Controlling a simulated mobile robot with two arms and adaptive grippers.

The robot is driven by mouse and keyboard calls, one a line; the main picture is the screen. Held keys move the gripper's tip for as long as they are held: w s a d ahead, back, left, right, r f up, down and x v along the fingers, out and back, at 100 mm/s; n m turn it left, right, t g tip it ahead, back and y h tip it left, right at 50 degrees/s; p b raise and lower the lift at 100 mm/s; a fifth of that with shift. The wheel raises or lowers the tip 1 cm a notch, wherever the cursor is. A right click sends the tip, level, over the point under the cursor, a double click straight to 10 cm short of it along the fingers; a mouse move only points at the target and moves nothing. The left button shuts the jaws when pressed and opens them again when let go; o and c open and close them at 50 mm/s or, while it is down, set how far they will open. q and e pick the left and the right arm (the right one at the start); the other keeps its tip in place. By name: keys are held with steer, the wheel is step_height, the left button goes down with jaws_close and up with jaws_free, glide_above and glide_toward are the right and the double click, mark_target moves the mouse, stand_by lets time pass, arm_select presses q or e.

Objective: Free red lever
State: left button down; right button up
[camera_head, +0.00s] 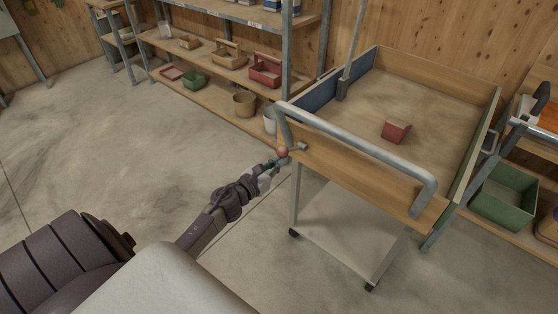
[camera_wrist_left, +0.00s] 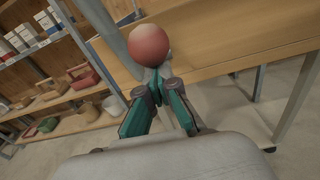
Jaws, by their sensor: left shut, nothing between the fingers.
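The red lever knob (camera_head: 283,152) is a round ball at the left end of the wooden cart's front, just under the metal handle bar. In the left wrist view the red knob (camera_wrist_left: 149,45) sits just beyond my fingertips. My left gripper (camera_head: 270,163) is right beside the knob, and in the wrist view its green-sided fingers (camera_wrist_left: 158,82) come together at the tips below the ball. The fingers are shut with nothing between them. I cannot tell whether the tips touch the knob. My right gripper is not in view.
The cart's wooden tray (camera_head: 440,83) holds a small red block (camera_head: 396,131). A curved metal handle (camera_head: 352,148) spans the cart's front. Shelves (camera_head: 225,72) with baskets and boxes stand behind. A green crate (camera_head: 503,195) is at the right. The floor at left is clear.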

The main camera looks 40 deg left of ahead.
arm_select(q)
steer(key=shift+w+r, duration=0.2)
steer(key=shift+r, duration=0.4)
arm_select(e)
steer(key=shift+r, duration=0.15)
arm_select(q)
step_height(320, 180, down, 5)
steer(key=b, duration=0.5)
steer(key=s+r, duration=0.1)
steer(key=s, duration=0.8)
steer(key=shift+s+a+r, duration=0.25)
steer(key=shift+a+r, duration=0.1)
steer(key=shift+a, duration=0.05)
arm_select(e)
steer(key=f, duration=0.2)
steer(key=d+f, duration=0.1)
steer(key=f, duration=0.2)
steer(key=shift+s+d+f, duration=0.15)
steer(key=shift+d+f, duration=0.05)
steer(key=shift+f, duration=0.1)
arm_select(q)
steer(key=shift+f, duration=0.1)
